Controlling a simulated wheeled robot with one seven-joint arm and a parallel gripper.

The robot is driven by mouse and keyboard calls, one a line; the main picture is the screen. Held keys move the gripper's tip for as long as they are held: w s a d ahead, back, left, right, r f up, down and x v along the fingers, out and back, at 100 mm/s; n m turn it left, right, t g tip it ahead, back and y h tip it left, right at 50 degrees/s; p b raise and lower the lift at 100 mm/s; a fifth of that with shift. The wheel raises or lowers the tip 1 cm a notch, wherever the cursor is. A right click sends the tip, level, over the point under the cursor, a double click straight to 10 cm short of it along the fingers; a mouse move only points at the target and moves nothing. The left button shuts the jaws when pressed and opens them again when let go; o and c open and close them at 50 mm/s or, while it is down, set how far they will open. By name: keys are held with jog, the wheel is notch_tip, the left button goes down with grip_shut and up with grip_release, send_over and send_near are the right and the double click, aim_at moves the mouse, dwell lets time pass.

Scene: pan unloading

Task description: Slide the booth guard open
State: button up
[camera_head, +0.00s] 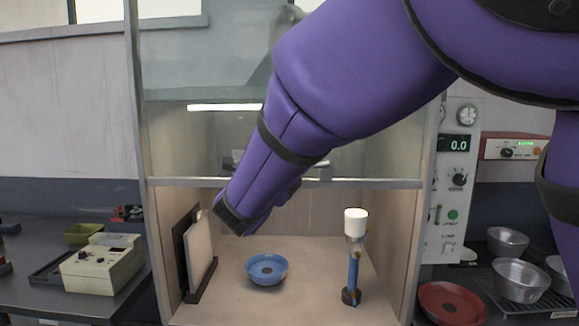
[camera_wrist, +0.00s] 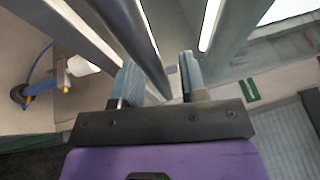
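The booth guard (camera_head: 380,140) is a clear pane with a pale bottom rail, and it covers the upper part of the booth front. Below the rail the front is uncovered. A handle (camera_head: 324,170) shows on the guard just above the rail, partly hidden by my purple arm. My gripper is hidden behind my arm in the head view. In the wrist view my gripper (camera_wrist: 158,84) has its two grey-blue fingers apart. A dark bar (camera_wrist: 135,40) runs to the gap between them; I cannot tell whether it touches either finger.
Inside the booth stand a blue bowl (camera_head: 267,270), a blue burner-like stand with a white top (camera_head: 354,255), and a white panel (camera_head: 199,250) at left. A control panel (camera_head: 456,185) is at right. Side counters hold a beige device (camera_head: 104,264), a red dish (camera_head: 450,305) and metal bowls (camera_head: 521,281).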

jog(key=v, duration=1.1)
jog(key=shift+w, duration=0.1)
jog(key=w+d+f+m+g+h, duration=0.1)
jog(key=d+f+m+g+h, duration=0.15)
jog(key=d+m+g, duration=1.1)
jog(key=s+d+f+m+y, duration=0.1)
jog(key=s+d+m+y, duration=0.1)
jog(key=s+d+m, duration=0.5)
jog(key=d+f+m+y, duration=0.2)
jog(key=d+m, duration=0.3)
jog(key=d, duration=0.7)
jog(key=s+d+r+m+y, duration=0.1)
jog(key=s+m+y, duration=0.6)
jog(key=s+m, duration=0.8)
jog(key=d+m, duration=0.1)
jog(key=m, duration=0.6)
jog(key=shift+s+d+m+t, duration=0.15)
jog(key=shift+s+m+t, duration=0.2)
jog(key=shift+s, duration=0.05)
